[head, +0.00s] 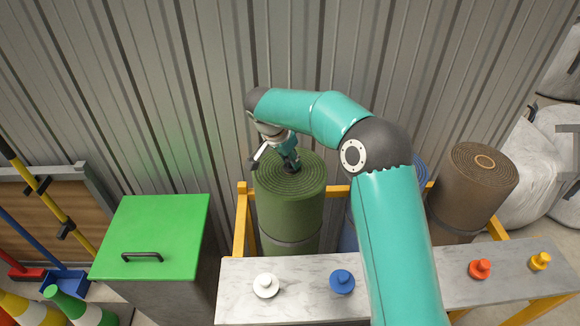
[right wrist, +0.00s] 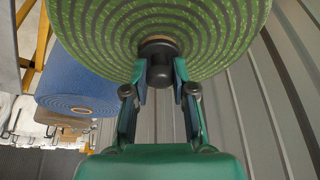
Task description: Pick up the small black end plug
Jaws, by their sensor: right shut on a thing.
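The small black end plug (right wrist: 158,62) shows in the right wrist view at the centre of the green turf roll's spiral end. My right gripper (right wrist: 160,80) is shut on the plug, with one finger on each side of it. The plug still sits at the roll's core. In the head view my right gripper (head: 289,166) reaches down onto the top of the upright green turf roll (head: 290,210); the plug is mostly hidden there by the fingers. My left gripper is not in view.
A marble-look shelf in front holds a white plug (head: 265,285), a blue plug (head: 342,282), an orange plug (head: 480,269) and a yellow plug (head: 540,261). A brown roll (head: 470,190) stands right, a green-lidded bin (head: 153,235) left. A corrugated wall (head: 200,90) is behind.

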